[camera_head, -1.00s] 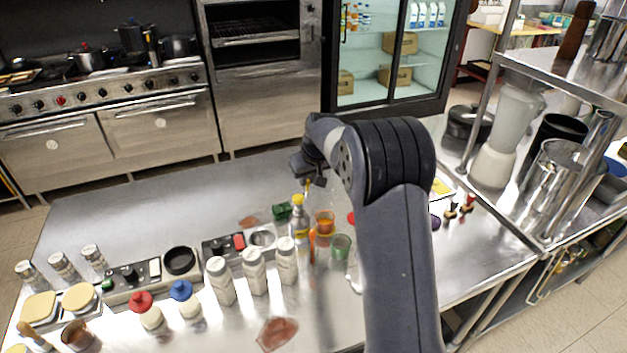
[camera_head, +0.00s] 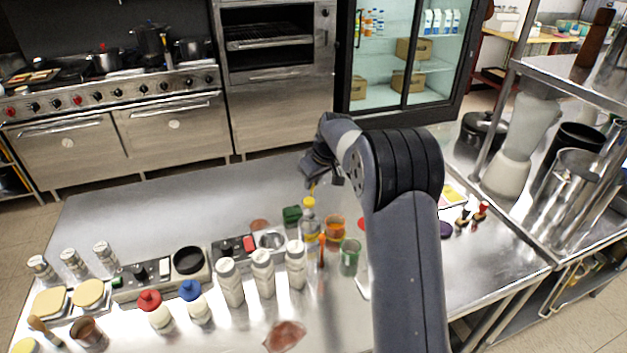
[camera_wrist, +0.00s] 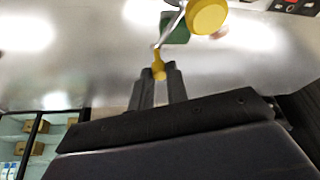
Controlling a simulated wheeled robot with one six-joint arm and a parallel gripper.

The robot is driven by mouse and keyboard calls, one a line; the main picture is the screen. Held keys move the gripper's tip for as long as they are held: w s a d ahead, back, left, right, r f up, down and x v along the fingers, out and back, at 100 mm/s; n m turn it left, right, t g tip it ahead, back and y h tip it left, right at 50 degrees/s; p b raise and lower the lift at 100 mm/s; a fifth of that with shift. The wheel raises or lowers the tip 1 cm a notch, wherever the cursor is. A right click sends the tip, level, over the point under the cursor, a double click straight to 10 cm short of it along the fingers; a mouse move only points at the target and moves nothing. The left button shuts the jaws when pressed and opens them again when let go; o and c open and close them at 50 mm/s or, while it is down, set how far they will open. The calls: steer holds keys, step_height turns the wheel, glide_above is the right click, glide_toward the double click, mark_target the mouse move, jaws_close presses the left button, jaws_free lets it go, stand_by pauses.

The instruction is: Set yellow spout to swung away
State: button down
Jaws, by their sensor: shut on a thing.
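A clear bottle (camera_head: 310,227) with a yellow cap (camera_head: 309,203) stands on the steel counter. The yellow spout (camera_head: 312,188) rises from the cap. In the wrist view, the cap (camera_wrist: 207,15) is at the top, and a thin rod runs from it to the spout's yellow end (camera_wrist: 158,66). My gripper (camera_wrist: 159,74) is shut on this yellow end, with one dark finger on each side. In the head view, my gripper (camera_head: 316,180) is just above the bottle, beyond my arm. The bottle's lower part is cut off in the wrist view.
White shakers (camera_head: 263,272) stand nearer on the counter. The counter's far left is clear.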

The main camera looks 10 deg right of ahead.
steer(key=c, duration=1.4)
jaws_free()
steer(key=shift+r, duration=0.1)
steer(key=b+v, duration=0.1)
steer(key=v, duration=0.9)
steer(key=shift+s+r+b, duration=0.15)
steer(key=shift+r+b, duration=0.2)
steer(key=p+x, duration=0.1)
steer(key=x, duration=1)
steer(key=shift+p, duration=0.35)
steer(key=shift+d, duration=0.1)
